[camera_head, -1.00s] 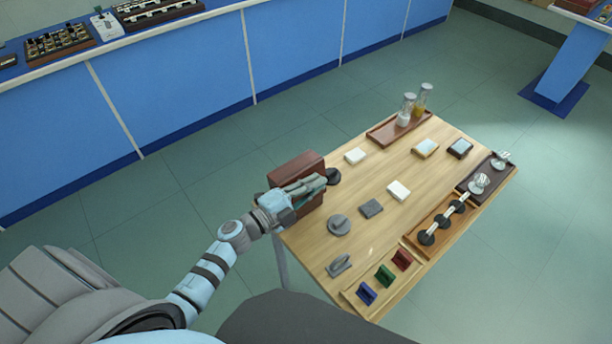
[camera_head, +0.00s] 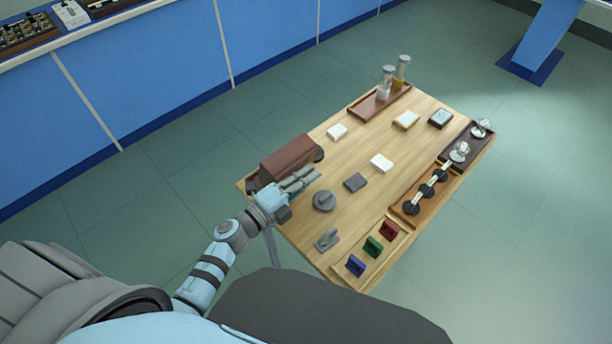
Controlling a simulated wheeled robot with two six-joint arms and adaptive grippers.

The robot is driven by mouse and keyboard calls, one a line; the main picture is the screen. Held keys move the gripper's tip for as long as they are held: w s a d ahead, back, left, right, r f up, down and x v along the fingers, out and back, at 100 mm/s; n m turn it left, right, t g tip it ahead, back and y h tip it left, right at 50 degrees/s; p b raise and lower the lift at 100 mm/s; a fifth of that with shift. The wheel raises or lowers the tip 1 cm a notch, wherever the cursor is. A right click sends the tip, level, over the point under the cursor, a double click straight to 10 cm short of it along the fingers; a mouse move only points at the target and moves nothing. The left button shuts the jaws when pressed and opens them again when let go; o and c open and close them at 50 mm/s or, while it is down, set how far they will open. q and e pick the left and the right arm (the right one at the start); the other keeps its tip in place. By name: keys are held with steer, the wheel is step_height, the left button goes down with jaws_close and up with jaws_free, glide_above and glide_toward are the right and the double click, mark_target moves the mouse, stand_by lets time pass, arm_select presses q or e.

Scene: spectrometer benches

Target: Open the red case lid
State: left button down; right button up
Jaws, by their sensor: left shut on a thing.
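The red case (camera_head: 290,158) is a brown-red box at the left far edge of the wooden table (camera_head: 330,235). Its top slants, and dark parts show at its two ends. My left gripper (camera_head: 302,181) is at the near right side of the case, shut on the case's lid, with its fingers over the contact. The fingers hide the near side, so I cannot tell how far the lid stands open. My right gripper is not in view.
Close by on the table are a grey round piece (camera_head: 324,201), a dark grey block (camera_head: 355,182) and a white block (camera_head: 381,163). A tray with bottles (camera_head: 378,103) stands at the back. A tray with dark weights (camera_head: 428,190) lies on the right.

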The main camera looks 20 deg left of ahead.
arm_select(q)
steer(key=c, duration=1.8)
jaws_free()
steer(key=shift+c, duration=0.2)
steer(key=shift+o, duration=0.6)
steer(key=shift+w+f, duration=0.1)
steer(key=shift+w, duration=0.2)
steer(key=shift+s, duration=0.1)
steer(key=v, duration=1.1)
steer(key=shift+s+a, duration=0.15)
steer(key=shift+s, duration=0.2)
